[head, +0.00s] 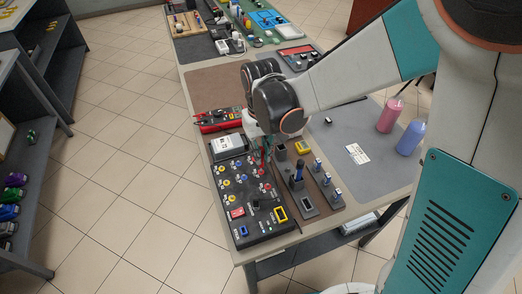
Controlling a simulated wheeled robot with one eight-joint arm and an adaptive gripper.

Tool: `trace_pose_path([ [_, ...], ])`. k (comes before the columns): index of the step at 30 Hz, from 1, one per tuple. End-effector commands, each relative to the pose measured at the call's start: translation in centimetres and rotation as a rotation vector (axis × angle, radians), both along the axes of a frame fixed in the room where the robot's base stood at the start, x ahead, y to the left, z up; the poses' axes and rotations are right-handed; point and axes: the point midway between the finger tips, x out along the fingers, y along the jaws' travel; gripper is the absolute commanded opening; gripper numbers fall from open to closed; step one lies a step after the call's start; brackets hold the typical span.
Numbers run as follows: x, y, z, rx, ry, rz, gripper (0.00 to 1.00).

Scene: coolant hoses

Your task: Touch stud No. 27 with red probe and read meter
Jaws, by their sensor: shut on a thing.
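A dark panel (225,219) with several coloured studs lies at the near end of the table. The stud numbers are too small to read, so I cannot tell which is No. 27. My gripper (264,152) points down over the panel's far right part, shut on a thin red piece that looks like the red probe (268,157). The probe's tip is among the studs, and I cannot tell whether it touches one. A box with a pale face (228,144), possibly the meter, sits just behind the panel; no reading is legible.
Dark holders with blue-topped pieces (327,179) and a yellow item (302,147) stand right of the panel. A red tool (218,119) lies behind. Pink (390,115) and blue (411,138) bottles stand at right. A grey mat (345,135) is mostly clear.

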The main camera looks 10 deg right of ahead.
Motion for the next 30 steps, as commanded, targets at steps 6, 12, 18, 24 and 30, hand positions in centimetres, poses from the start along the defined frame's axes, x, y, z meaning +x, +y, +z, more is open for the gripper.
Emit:
trace_pose_path([
  [6, 0.0, 0.0, -0.1, 0.000, 0.001, 0.000, 0.00],
  [12, 0.0, 0.0, -0.1, 0.000, 0.001, 0.000, 0.00],
  [18, 0.0, 0.0, 0.6, 0.000, 0.001, 0.000, 0.00],
  [24, 0.0, 0.0, 2.2, 0.000, 0.000, 0.000, 0.00],
  [30, 0.0, 0.0, 3.6, 0.000, 0.000, 0.000, 0.00],
])
